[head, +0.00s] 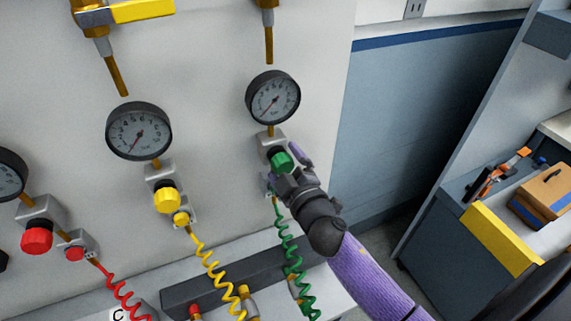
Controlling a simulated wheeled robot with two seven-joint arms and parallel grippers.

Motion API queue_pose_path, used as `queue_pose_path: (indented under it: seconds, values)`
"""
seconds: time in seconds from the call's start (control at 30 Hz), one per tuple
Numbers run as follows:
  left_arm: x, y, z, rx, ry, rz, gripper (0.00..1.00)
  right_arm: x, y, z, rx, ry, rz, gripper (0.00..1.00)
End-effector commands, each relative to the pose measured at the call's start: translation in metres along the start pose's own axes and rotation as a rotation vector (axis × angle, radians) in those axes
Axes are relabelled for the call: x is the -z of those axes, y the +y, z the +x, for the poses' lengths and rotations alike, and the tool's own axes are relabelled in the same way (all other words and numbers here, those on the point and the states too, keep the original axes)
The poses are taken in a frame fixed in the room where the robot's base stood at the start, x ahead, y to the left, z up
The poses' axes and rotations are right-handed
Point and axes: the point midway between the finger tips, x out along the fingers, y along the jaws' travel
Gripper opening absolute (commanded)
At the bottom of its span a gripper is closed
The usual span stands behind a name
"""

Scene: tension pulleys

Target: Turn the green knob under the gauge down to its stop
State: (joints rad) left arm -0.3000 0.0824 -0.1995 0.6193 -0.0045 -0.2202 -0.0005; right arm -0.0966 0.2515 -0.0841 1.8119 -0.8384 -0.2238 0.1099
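The green knob (281,162) sits on a grey regulator block under the right-hand round gauge (272,98) on the pale panel. The gauge's needle points to the lower left; its exact reading is too small to tell. My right gripper (284,168) is at the knob, coming from the lower right on a purple arm. One finger shows to the right of the knob and the other at its lower left. The fingers are apart, with no clear contact on the knob. The gripper hides part of the block's lower fitting. My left gripper is not in view.
A yellow knob (167,200) and a red knob (37,240) sit under gauges to the left. Coiled green (291,255), yellow and red hoses hang below. A dark rail (240,280) runs along the bottom. A cart with a wooden box (543,194) stands at right.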

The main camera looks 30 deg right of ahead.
Motion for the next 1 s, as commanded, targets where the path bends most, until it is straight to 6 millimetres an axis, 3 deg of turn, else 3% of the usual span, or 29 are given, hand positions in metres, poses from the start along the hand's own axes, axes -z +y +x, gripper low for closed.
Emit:
queue_pose_path:
  seconds: [0.27, 0.7, 1.0]
  values:
    - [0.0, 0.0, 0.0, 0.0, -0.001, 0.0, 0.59, 0.0, -0.001, -0.003, 0.001, 0.0, 0.002, 0.97]
    - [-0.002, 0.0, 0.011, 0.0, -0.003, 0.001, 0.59, -0.001, -0.002, -0.089, 0.002, -0.002, 0.003, 0.97]
    - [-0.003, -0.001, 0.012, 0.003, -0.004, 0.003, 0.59, 0.0, 0.0, -0.1, -0.001, 0.001, 0.0, 0.97]
